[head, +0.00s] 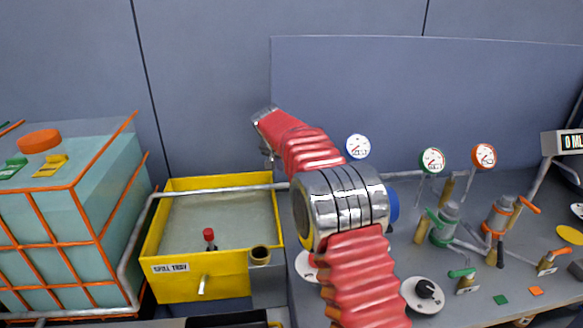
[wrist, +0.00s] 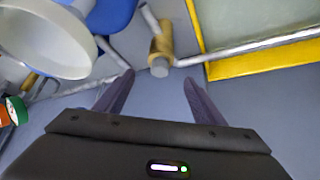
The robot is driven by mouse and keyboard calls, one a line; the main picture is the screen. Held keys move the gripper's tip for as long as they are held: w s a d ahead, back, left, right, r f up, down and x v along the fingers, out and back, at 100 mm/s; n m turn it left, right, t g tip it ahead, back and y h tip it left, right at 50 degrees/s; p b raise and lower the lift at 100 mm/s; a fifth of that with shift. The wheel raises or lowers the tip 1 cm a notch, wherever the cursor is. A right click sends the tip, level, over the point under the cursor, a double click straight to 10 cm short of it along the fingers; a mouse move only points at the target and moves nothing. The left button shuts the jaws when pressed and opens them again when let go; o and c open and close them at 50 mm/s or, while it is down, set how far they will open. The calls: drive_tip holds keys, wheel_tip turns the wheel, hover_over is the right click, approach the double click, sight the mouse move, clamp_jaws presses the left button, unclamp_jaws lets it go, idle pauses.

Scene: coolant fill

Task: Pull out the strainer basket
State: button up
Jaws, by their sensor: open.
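In the wrist view my gripper (wrist: 158,77) is open, its two dark fingers spread with nothing held between them. A brass fitting with a short grey round end (wrist: 160,68) shows between and just beyond the fingertips, joined to a grey pipe. It may be the strainer, but I cannot tell for sure, and no basket is plainly visible. Whether the fingers touch it cannot be told; a gap shows on both sides. In the head view my own arm hides my gripper and the pipe near it.
A yellow spill tray (head: 202,288) stands left of my arm in the head view; its edge (wrist: 260,64) shows in the wrist view. A pale round disc (wrist: 45,38) and a blue part (wrist: 110,16) crowd the upper left there. Gauges and valves fill the right bench.

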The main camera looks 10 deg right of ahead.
drive_tip(key=x, duration=1.2)
drive_tip(key=shift+f, duration=0.1)
drive_tip(key=shift+c, duration=0.3)
drive_tip(key=c, duration=1)
drive_tip(key=o, duration=0.4)
drive_tip(key=shift+c, duration=1.3)
drive_tip(key=shift+r, duration=0.45)
drive_tip(key=shift+r, duration=3.6)
